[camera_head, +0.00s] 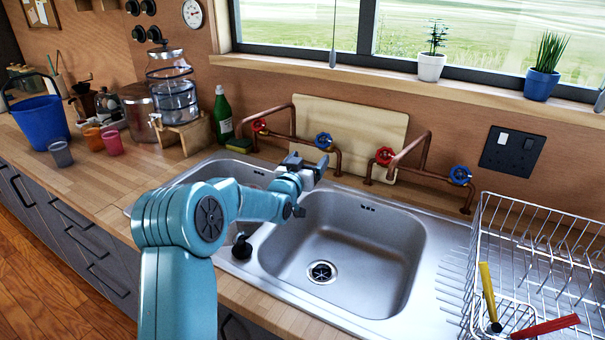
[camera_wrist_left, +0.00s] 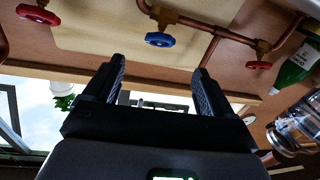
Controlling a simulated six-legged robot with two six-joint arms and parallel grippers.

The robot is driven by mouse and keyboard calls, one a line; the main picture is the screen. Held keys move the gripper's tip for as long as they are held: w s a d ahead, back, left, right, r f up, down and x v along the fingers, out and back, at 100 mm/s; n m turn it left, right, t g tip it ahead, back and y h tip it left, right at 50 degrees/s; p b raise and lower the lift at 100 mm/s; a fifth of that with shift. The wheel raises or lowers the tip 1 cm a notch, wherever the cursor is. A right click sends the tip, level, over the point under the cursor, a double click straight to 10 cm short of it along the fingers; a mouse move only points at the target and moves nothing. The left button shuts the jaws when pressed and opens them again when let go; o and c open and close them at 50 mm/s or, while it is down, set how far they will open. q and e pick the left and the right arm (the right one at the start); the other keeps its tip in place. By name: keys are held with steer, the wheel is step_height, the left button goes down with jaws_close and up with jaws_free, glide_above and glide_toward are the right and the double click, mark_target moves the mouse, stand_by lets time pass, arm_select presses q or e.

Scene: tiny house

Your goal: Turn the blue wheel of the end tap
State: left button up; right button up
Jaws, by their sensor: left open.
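Two copper taps stand behind the sink, each with a red and a blue wheel. The right-end tap's blue wheel (camera_head: 460,175) is at the far right; its red wheel (camera_head: 385,156) also shows in the left wrist view (camera_wrist_left: 38,14). The left tap's blue wheel (camera_head: 323,140) is just behind my left gripper (camera_head: 307,165) and also shows in the wrist view (camera_wrist_left: 158,40). My left gripper is open and empty, its fingers (camera_wrist_left: 159,67) apart from every wheel. The right-end blue wheel is outside the wrist view. My right gripper is not in view.
A steel sink (camera_head: 410,262) lies below the taps. A wire dish rack (camera_head: 540,235) with red and yellow handled items stands at right. A green bottle (camera_head: 222,115) and a glass dispenser (camera_head: 174,95) stand at left. A beige board (camera_head: 360,122) leans behind the pipes.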

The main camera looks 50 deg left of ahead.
arm_select(q)
steer(key=v, duration=0.3)
steer(key=shift+s+d+b, duration=0.15)
steer(key=shift+s+b, duration=0.15)
steer(key=shift+s, duration=0.1)
steer(key=shift+f, duration=0.15)
stand_by(0.7)
